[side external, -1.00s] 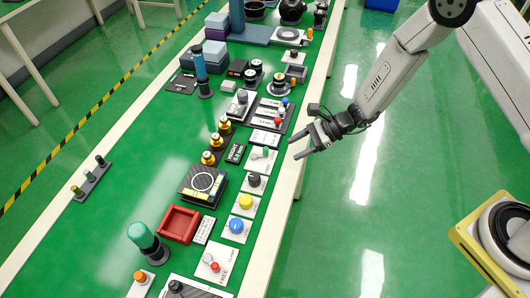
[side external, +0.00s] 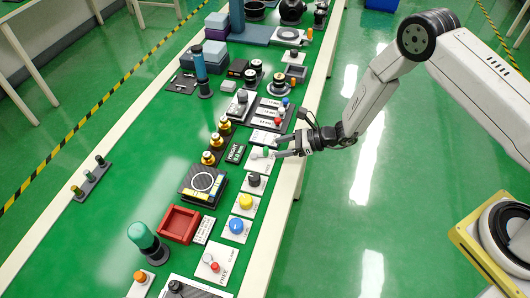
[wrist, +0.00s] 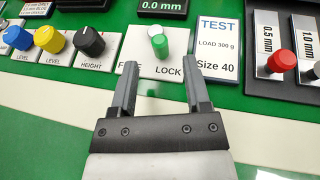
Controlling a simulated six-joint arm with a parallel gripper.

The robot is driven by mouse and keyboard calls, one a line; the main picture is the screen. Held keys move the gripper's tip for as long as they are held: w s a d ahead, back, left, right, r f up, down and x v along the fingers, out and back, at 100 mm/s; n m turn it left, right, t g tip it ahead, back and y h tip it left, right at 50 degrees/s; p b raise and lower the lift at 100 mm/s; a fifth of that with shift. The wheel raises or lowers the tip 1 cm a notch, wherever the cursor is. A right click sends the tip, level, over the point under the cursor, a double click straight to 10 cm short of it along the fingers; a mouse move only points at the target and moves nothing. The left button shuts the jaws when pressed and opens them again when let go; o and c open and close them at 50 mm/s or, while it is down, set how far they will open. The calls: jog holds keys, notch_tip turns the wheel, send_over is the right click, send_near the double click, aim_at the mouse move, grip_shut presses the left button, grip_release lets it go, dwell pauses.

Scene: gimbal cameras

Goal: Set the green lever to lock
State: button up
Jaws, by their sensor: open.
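The green lever (wrist: 160,44) stands on a white plate (wrist: 135,48) in the wrist view. The plate reads LOCK at its near right, and a partly hidden label sits at its near left. The green tip points toward my gripper, with a pale round part behind it; I cannot tell its exact setting. My gripper (wrist: 161,70) is open and empty, its fingers on either side of the lever's line and the tips just short of it. In the side external view, my gripper (side external: 273,148) reaches over the table edge beside the green lever (side external: 266,153), partly covering the plate.
Black (wrist: 89,40), yellow (wrist: 48,38) and blue (wrist: 17,37) knobs stand left of the lever. A TEST card (wrist: 216,45) lies to its right, then a red-knobbed slider (wrist: 281,61). The table's white front edge (side external: 287,190) is clear.

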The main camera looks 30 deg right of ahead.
aim_at(265, 148)
jog(key=shift+x, duration=2.7)
grip_shut()
